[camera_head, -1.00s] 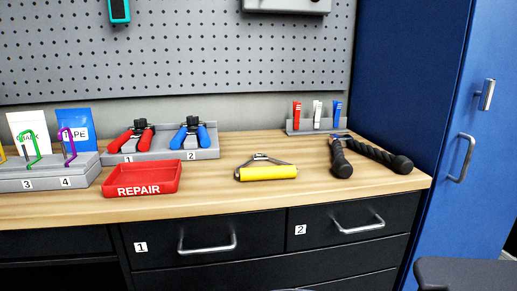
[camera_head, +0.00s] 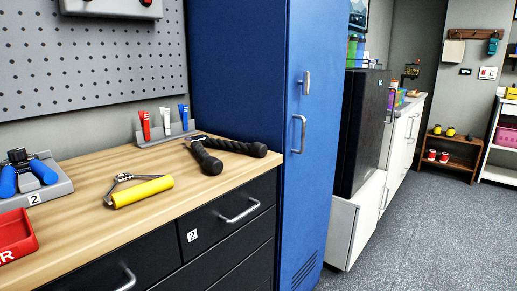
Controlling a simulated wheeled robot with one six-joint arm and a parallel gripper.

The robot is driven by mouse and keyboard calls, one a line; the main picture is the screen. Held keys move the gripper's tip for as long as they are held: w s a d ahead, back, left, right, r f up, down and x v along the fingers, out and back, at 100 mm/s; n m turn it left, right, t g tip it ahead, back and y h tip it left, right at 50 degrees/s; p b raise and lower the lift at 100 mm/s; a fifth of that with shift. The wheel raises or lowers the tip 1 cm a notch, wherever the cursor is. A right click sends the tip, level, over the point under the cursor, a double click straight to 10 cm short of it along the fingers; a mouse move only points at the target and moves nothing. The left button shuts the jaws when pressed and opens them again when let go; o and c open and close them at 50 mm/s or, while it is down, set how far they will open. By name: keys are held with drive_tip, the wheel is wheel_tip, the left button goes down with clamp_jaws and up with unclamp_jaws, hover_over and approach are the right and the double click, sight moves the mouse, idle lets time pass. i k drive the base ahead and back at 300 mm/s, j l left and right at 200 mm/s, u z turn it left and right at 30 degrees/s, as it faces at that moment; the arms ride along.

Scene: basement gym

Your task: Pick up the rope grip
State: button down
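The rope grip, a black twisted rope with two thick rubber-ended strands (camera_head: 232,146), lies on the wooden worktop (camera_head: 105,163) near its right end. Its two strands spread apart toward the front right, and a metal piece joins them at the back. A yellow handle with a metal bracket (camera_head: 142,191) lies to its left, apart from it. My gripper is not in view.
A rack with red, white and blue clips (camera_head: 165,137) stands behind the rope. Blue hand grippers (camera_head: 28,176) and a red tray (camera_head: 14,238) are at the left. A tall blue cabinet (camera_head: 250,60) borders the worktop. Grey floor (camera_head: 425,235) is open at right.

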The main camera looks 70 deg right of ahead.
sight(213, 166)
drive_tip(key=z, duration=1.85)
